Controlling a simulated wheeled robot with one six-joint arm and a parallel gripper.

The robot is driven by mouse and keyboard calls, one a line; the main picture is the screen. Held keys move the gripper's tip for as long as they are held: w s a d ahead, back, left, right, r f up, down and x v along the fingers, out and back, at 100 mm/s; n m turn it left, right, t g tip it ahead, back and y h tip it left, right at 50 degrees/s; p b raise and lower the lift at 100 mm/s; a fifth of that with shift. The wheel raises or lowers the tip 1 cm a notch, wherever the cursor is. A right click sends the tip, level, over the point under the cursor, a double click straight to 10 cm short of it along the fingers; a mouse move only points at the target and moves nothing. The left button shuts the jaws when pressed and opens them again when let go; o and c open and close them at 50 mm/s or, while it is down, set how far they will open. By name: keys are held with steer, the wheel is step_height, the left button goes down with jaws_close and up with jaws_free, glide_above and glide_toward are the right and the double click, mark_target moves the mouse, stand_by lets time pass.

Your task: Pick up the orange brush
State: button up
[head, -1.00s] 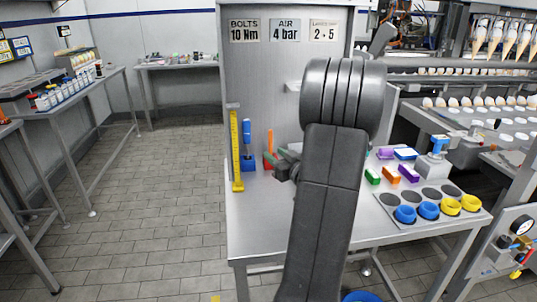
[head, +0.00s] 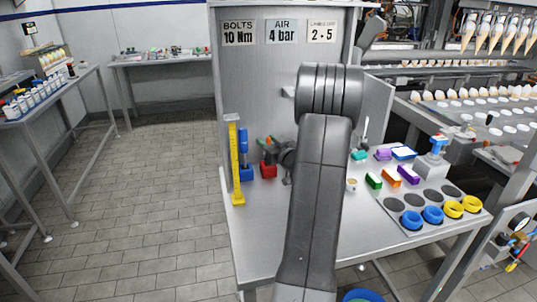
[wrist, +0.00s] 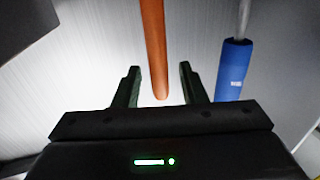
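The orange brush shows in the wrist view as a long orange handle (wrist: 153,45), with its end between my gripper's two dark green fingers. My gripper (wrist: 159,70) is open, with gaps visible on both sides of the handle. In the head view my gripper (head: 266,142) is at the back left of the table, just above a red holder (head: 268,170). There, only a bit of orange shows by the fingers. The brush's lower part is hidden.
A blue-handled tool (head: 244,145) stands in a blue holder just left of the red one; its blue handle (wrist: 234,70) is close right in the wrist view. A yellow upright ruler (head: 236,165) stands farther left. Colored blocks and rings lie to the right. A grey panel (head: 285,80) stands behind.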

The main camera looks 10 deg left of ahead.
jaws_close()
